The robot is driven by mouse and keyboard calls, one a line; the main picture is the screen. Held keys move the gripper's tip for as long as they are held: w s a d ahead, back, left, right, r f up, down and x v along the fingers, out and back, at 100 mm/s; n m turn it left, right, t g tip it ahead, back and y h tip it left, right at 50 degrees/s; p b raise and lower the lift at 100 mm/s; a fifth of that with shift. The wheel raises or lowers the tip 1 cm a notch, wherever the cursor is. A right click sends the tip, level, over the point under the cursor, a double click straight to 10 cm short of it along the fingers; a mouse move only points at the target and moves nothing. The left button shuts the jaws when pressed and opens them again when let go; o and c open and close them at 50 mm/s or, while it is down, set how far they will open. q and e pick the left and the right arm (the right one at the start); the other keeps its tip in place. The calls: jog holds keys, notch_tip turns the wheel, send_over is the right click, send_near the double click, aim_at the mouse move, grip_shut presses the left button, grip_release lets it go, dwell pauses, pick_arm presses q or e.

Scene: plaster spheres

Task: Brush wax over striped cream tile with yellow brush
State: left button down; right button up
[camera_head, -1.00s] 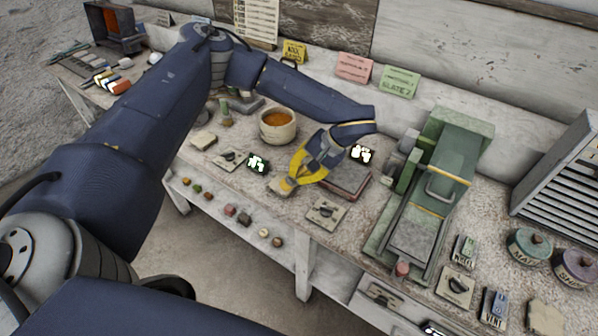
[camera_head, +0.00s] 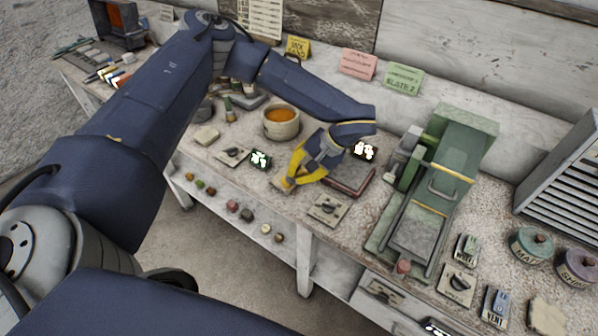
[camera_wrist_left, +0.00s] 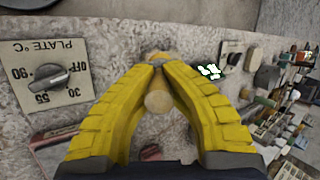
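My left gripper (camera_head: 286,178) has yellow fingers and hangs low over the front of the bench. In the left wrist view its fingertips (camera_wrist_left: 158,68) are closed on a tan, wooden-looking brush (camera_wrist_left: 158,102). The brush's round end faces the camera, and a grey band shows between the tips. In the head view the brush is mostly hidden by the fingers. A cream pot (camera_head: 281,132) with orange liquid, likely wax, stands behind and left of the gripper. A small cream tile (camera_head: 207,136) lies further left; I cannot make out stripes. My right gripper is not in view.
A dark red plate (camera_head: 347,180) sits right beside the gripper. Dial plates lie at left (camera_head: 232,155) and in front (camera_head: 326,210). A green press (camera_head: 430,200) stands to the right. Small blocks sit on the lower shelf (camera_head: 215,200).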

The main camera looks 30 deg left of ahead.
pick_arm(q)
jog(key=shift+w+d+f, duration=0.1)
jog(key=shift+w, duration=0.8)
jog(key=shift+w+d+f, duration=0.1)
jog(key=shift+w, duration=0.75)
jog(key=shift+s+f, duration=0.1)
jog(key=shift+s+a, duration=0.15)
jog(key=shift+s, duration=0.8)
jog(key=shift+s+a, duration=0.15)
jog(key=shift+s, duration=0.8)
jog(key=shift+w+d, duration=0.15)
jog(key=shift+w, duration=0.85)
jog(key=shift+w+d, duration=0.15)
jog(key=shift+w, duration=0.85)
jog(key=shift+s+a+r, duration=0.1)
jog(key=shift+s+r, duration=0.7)
jog(key=shift+s, duration=0.15)
jog(key=shift+f, duration=0.1)
